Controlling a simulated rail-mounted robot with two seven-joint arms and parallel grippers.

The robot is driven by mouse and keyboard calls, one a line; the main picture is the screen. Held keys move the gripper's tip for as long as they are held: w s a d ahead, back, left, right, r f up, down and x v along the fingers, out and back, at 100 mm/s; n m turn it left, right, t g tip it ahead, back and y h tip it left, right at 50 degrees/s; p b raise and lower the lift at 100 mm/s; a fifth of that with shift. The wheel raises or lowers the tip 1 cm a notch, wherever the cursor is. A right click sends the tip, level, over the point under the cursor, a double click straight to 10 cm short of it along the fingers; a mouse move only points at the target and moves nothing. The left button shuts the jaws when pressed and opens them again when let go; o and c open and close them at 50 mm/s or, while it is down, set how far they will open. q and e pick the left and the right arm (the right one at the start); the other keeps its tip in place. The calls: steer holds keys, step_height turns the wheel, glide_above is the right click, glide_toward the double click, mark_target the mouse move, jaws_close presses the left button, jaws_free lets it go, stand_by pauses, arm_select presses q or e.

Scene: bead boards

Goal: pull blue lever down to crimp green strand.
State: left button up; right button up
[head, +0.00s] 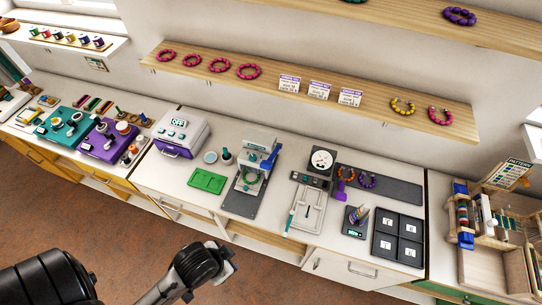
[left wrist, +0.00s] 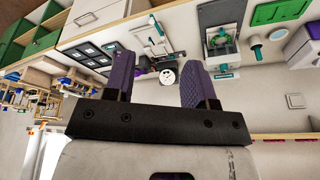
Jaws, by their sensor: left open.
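The press (head: 246,183) stands on the white bench in the middle of the head view, with a blue lever (head: 269,161) at its upper right. The green strand (head: 250,177) forms a ring low in the press. The press also shows, turned over, at the top of the left wrist view (left wrist: 222,42). My left gripper (left wrist: 160,80) is open and empty, its two purple fingers well apart. It is away from the press and touches nothing there. In the head view its arm is low in front of the bench and its fingertips cannot be made out. My right gripper is not in view.
A green tray (head: 207,181) and a white-purple machine (head: 181,133) stand left of the press. A dial gauge (head: 322,160), a clipboard-like fixture (head: 307,212) and a dark compartment tray (head: 398,238) are to its right. A wooden shelf (head: 380,108) runs above the bench.

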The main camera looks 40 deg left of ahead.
arm_select(q)
steer(key=shift+c, duration=0.4)
